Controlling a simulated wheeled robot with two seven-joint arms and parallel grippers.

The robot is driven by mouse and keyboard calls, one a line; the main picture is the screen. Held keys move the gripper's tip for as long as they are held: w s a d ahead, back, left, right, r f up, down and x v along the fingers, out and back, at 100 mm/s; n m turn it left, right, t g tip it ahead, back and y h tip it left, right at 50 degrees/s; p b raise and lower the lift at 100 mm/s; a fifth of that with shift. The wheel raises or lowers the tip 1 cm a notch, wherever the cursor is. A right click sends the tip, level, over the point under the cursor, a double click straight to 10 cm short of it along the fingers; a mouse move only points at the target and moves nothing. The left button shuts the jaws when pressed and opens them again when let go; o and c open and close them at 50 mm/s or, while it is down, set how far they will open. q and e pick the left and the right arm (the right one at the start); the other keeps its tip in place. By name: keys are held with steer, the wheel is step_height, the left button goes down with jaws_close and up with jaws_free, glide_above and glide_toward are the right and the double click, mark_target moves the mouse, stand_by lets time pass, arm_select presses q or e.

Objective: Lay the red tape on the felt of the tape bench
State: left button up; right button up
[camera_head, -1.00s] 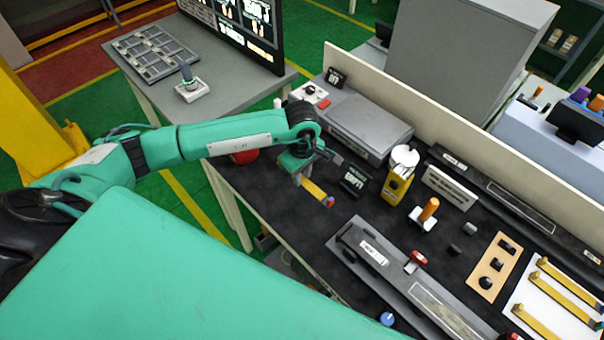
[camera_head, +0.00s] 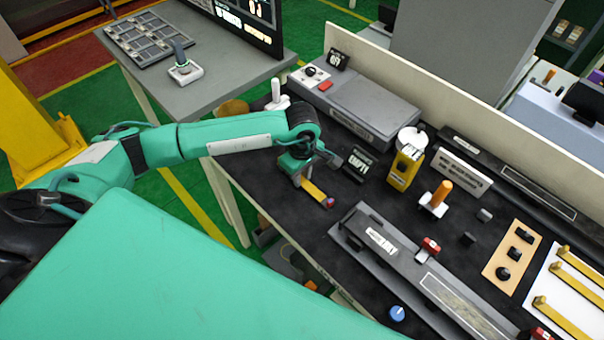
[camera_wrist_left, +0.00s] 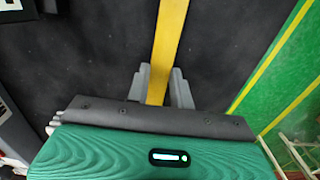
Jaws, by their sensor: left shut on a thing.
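My left gripper (camera_head: 300,177) is shut on a yellow strip (camera_head: 315,191) with a small reddish-purple end. I cannot tell whether this is the red tape; no other red tape shows. In the left wrist view the yellow strip (camera_wrist_left: 168,45) runs straight away between the grey fingers (camera_wrist_left: 160,88) of the gripper. The strip is over the black top (camera_head: 305,230) of the bench, near its front left edge. I cannot tell whether it touches the surface. My right gripper is not in view.
A grey slotted fixture (camera_head: 420,275) lies right of the strip. A small black sign (camera_head: 360,165) and a yellow holder (camera_head: 404,168) stand behind it. A white board (camera_head: 570,290) with yellow strips is at the far right. Bare black surface surrounds the strip.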

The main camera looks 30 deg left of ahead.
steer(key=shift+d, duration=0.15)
arm_select(q)
steer(key=o, duration=1)
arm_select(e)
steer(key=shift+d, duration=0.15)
arm_select(q)
steer(key=shift+o, duration=0.2)
steer(key=shift+r, duration=0.1)
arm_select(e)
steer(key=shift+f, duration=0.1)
arm_select(q)
step_height(320, 180, up, 14)
steer(key=b, duration=0.3)
steer(key=shift+f+b, duration=0.2)
steer(key=shift+b, duration=0.15)
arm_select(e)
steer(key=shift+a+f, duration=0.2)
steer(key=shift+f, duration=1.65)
arm_select(q)
steer(key=shift+s+f, duration=0.1)
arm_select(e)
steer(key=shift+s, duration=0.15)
